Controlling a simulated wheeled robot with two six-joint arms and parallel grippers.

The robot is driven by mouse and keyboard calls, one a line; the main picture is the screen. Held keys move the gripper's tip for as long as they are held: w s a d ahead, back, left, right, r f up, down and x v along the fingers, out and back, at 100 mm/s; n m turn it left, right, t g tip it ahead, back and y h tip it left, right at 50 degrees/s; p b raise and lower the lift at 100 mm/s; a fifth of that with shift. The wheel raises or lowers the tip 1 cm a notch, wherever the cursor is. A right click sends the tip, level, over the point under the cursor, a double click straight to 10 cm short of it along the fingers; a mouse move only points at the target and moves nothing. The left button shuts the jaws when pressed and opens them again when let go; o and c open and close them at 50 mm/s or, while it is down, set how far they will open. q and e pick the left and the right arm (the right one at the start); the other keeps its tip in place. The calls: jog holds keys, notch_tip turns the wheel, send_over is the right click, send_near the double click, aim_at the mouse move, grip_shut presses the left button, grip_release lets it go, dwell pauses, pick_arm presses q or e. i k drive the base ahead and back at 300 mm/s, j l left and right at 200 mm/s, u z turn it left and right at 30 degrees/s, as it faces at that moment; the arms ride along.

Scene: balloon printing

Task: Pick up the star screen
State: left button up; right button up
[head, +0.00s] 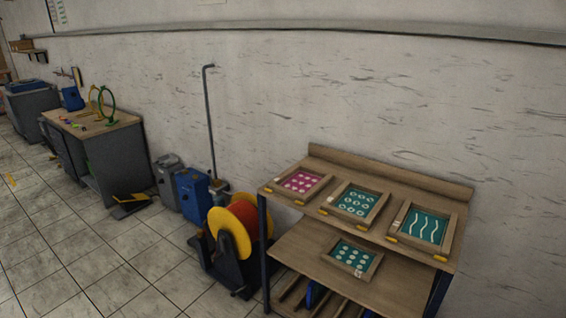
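On the top board, a magenta screen (300,181) with small pale shapes is at the left, a teal screen (356,201) with ring-like shapes is in the middle, and a teal screen (427,228) with wavy lines is at the right. Another teal screen (353,256) with small pale blobs lies on the lower shelf. The shapes are too small for me to tell which screen bears stars. Neither of my grippers is in view.
The rack's top board (395,179) has a raised back edge against the wall. A red-orange reel (240,225) with yellow flanges stands left of it, near blue and grey boxes (193,194). A workbench (97,123) is farther left. Tiled floor at the left is mostly clear.

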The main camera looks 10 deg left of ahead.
aim_at(302, 183)
jog(key=i+j, duration=0.1)
jog(key=i, duration=0.75)
jog(key=i+j, duration=0.1)
jog(key=i, duration=0.8)
